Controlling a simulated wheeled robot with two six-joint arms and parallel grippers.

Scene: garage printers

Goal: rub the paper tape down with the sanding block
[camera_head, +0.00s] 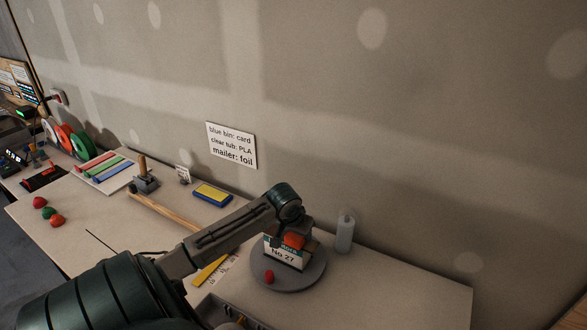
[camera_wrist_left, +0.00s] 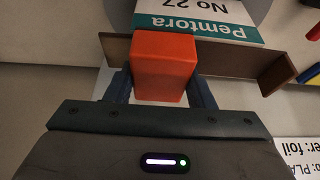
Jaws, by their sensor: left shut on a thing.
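My left gripper (camera_head: 288,229) is shut on an orange-red block (camera_head: 293,241), which looks like the sanding block. The block also shows between the two fingers in the left wrist view (camera_wrist_left: 163,68). It is at a box with a white and teal label reading "Pemtora No 27" (camera_head: 283,255), which stands on a round grey turntable (camera_head: 290,283). In the left wrist view a brown strip or flap (camera_wrist_left: 232,60) runs behind the block. I cannot tell whether this is the paper tape, or whether the block touches it. My right gripper is out of view.
A small red piece (camera_head: 269,276) is on the turntable's front. A grey cylinder (camera_head: 345,232) stands close behind it on the right. A yellow and blue pad (camera_head: 212,195) and a wooden-handled tool (camera_head: 145,178) lie left. The bench's right end (camera_head: 420,300) is clear.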

